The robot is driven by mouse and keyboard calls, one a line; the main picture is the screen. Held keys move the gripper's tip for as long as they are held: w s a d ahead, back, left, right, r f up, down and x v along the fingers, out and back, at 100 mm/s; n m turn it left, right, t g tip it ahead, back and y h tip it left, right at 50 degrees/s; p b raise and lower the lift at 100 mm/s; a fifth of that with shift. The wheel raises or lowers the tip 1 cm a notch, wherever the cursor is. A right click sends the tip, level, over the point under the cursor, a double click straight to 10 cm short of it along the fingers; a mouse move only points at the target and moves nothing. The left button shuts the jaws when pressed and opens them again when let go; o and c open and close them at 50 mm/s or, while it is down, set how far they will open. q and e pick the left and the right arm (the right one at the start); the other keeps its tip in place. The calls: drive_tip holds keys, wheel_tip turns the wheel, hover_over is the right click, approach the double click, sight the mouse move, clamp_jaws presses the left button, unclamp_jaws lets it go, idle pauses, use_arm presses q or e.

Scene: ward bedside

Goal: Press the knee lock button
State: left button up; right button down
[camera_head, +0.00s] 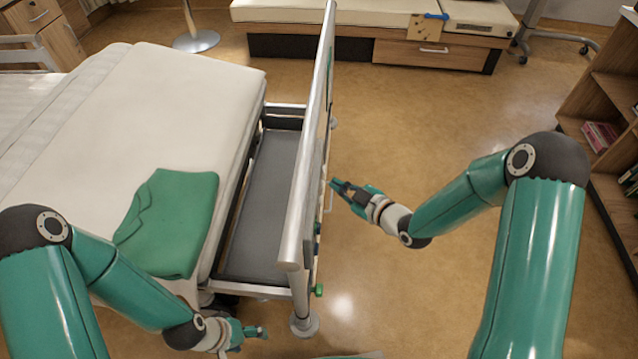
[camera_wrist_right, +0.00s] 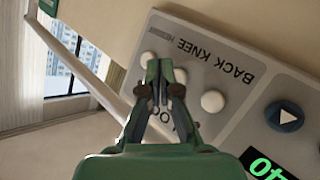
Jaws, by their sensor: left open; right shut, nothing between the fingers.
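A grey control panel (camera_wrist_right: 222,72) fills the middle of the right wrist view, with its lettering upside down. It reads BACK and KNEE, with part of LOCK below. White round buttons show: one at the right (camera_wrist_right: 212,101), one partly hidden beside my fingertips (camera_wrist_right: 180,75), and another at their left. The one by the fingertips lies closest to the KNEE lettering; I cannot tell if they touch it. My right gripper (camera_wrist_right: 160,68) is shut and empty in front of the panel; in the head view it (camera_head: 338,185) is beside the footboard. My left gripper (camera_head: 262,331) is open.
A blue arrow button (camera_wrist_right: 285,116) and a green-digit display (camera_wrist_right: 268,168) sit on the panel's right. The bed's footboard (camera_head: 307,150) stands between my arms. A folded green cloth (camera_head: 172,222) lies on the mattress (camera_head: 150,110). The floor right of the footboard is clear.

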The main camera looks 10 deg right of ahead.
drive_tip(key=shift+a, duration=0.1)
drive_tip(key=shift+a+b, duration=0.3)
drive_tip(key=shift+b, duration=0.15)
drive_tip(key=shift+a+b, duration=0.3)
drive_tip(key=shift+a, duration=0.1)
idle(0.5)
drive_tip(key=shift+r, duration=0.1)
drive_tip(key=shift+s+d+b, duration=0.2)
drive_tip(key=shift+d+b, duration=0.1)
drive_tip(key=shift+d, duration=0.5)
drive_tip(key=shift+d, duration=0.1)
